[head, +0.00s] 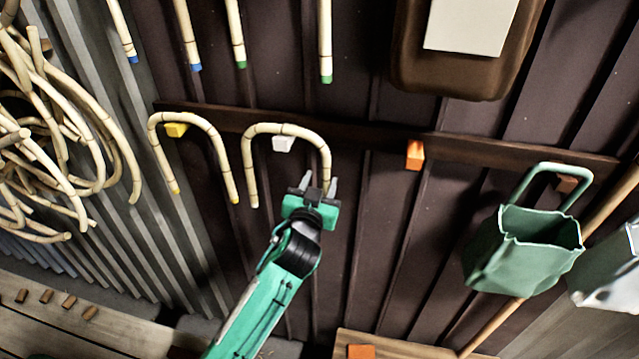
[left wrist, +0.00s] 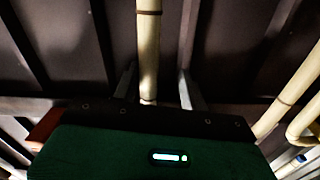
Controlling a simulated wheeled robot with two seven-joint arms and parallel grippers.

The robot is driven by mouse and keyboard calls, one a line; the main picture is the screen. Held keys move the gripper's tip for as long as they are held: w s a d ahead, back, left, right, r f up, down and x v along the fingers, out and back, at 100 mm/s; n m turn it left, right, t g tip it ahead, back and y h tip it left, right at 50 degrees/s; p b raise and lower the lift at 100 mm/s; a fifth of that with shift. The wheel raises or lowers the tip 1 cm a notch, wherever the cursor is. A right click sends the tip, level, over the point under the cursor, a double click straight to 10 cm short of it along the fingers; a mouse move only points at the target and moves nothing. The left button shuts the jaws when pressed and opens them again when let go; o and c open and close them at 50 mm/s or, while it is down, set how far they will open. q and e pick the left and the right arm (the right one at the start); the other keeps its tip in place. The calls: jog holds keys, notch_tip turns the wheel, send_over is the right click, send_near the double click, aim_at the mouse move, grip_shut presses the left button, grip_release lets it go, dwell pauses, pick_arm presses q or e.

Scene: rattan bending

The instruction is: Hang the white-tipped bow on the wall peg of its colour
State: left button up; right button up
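The white-tipped bow (head: 247,165) is an upside-down U of pale rattan with dark bands. Its arch passes just over the white peg (head: 283,144) on the wall rail and looks to rest on it; exact contact is hard to tell. My left gripper (head: 318,185) is at the lower end of the bow's right leg. In the left wrist view, that leg (left wrist: 148,50) stands between the two spread fingers (left wrist: 156,88), with visible gaps on both sides. The bow's right tip is partly hidden by the gripper in the head view. My right gripper is not in view.
A yellow-tipped bow (head: 219,150) hangs on the yellow peg (head: 176,130) to the left. The orange peg (head: 415,155) is bare. A green bag (head: 525,250) hangs at right. Rattan coils (head: 60,130) hang at left; several straight canes hang above.

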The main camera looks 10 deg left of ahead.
pick_arm(q)
jog(key=s+b, duration=0.5)
jog(key=s, duration=0.9)
jog(key=s+p, duration=0.3)
jog(key=s, duration=0.6)
dwell(0.5)
jog(key=shift+w, duration=0.1)
